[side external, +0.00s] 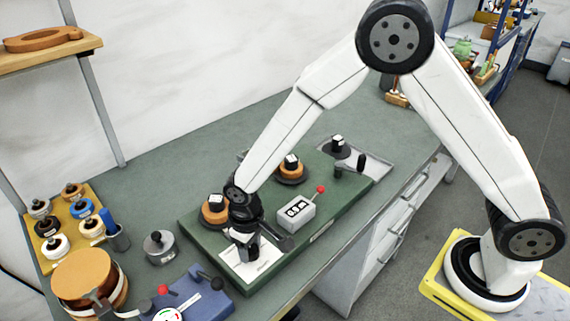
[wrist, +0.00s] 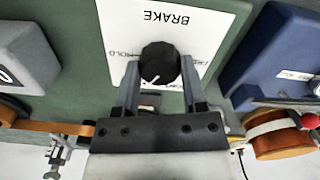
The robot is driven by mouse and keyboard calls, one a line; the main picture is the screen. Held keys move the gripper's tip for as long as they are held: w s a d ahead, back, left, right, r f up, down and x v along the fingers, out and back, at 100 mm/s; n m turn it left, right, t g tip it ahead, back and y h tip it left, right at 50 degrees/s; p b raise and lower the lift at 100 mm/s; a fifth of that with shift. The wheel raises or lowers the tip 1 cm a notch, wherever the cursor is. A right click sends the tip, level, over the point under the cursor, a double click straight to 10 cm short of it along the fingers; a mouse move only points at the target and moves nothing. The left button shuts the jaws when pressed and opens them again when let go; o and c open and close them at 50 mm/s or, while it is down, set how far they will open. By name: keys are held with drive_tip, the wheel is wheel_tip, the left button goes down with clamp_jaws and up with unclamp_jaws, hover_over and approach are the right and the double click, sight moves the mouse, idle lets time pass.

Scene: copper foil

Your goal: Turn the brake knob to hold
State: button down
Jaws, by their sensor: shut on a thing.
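The brake knob (wrist: 158,62) is round and black with a short white pointer line. It sits on a white label plate (wrist: 190,22) marked BRAKE, which reads upside down in the wrist view. The word HOLD shows left of the knob; other lettering is partly covered by the fingers. The pointer is on the knob's lower side, toward my gripper, slanting slightly left. My gripper (side external: 247,246) is shut on the knob, one finger on each side. In the side view the plate (side external: 265,270) shows on the green board, and my gripper largely hides the knob.
The green board (side external: 340,190) carries a grey counter box (side external: 296,212) with a red-tipped lever just right of my gripper. Copper-coloured spools (side external: 214,211) stand behind. A blue device (side external: 205,300) lies in front, left. A grey weight (side external: 160,246) stands left.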

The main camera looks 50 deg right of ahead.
sight(250, 248)
drive_tip(key=shift+m, duration=0.4)
drive_tip(key=m, duration=1.1)
idle(0.5)
drive_tip(key=shift+c, duration=0.7)
unclamp_jaws()
drive_tip(key=shift+r, duration=0.15)
drive_tip(key=shift+r, duration=3.8)
